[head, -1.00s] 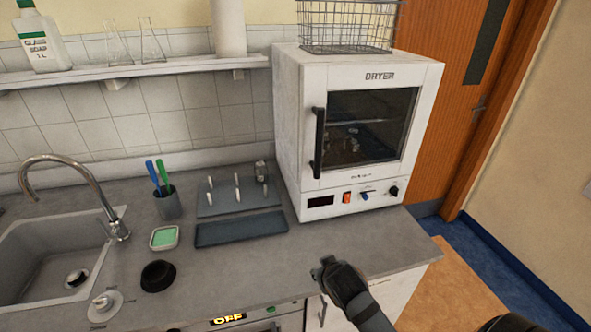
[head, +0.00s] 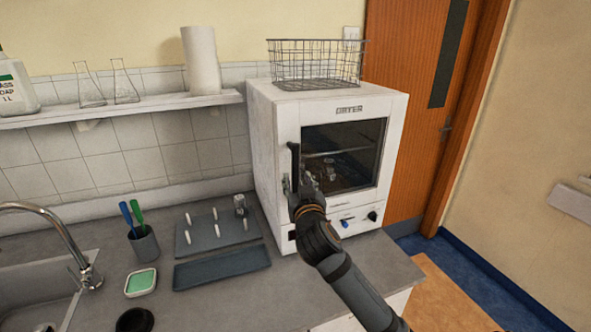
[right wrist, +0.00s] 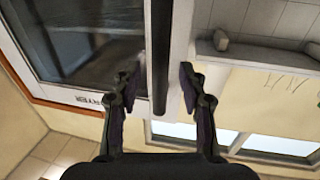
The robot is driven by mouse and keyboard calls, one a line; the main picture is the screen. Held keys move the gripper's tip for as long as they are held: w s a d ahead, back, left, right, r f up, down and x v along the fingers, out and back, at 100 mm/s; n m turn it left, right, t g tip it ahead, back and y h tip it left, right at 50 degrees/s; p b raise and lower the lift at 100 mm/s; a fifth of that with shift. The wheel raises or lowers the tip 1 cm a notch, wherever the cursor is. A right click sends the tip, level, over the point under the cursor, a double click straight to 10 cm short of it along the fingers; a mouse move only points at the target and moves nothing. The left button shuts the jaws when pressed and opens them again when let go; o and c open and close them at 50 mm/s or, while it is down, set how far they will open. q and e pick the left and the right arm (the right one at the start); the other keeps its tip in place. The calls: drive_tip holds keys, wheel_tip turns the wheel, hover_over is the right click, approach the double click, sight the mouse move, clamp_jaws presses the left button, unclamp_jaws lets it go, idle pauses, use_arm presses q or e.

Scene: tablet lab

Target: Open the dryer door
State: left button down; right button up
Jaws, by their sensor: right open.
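The white dryer (head: 270,140) stands on the counter at the back right. Its door (head: 358,190) is shut, with a dark glass window and a vertical black handle (head: 295,165) on its left side. My right gripper (head: 297,183) is at the lower part of the handle. In the right wrist view the open right gripper (right wrist: 160,85) has one finger on each side of the black handle (right wrist: 160,50), with gaps between the fingers and the bar. My left gripper is not in view.
A wire basket (head: 315,62) sits on top of the dryer. A shelf (head: 120,108) runs along the wall. The floor to the right is clear.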

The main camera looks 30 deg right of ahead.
sight(297, 176)
drive_tip(key=p+x, duration=0.1)
drive_tip(key=x, duration=0.2)
drive_tip(key=shift+a+r, duration=0.1)
drive_tip(key=shift+r, duration=0.05)
drive_tip(key=shift+w+d+f, duration=0.2)
drive_tip(key=shift+w+d, duration=0.15)
drive_tip(key=shift+w, duration=0.15)
drive_tip(key=shift+c, duration=0.2)
clamp_jaws()
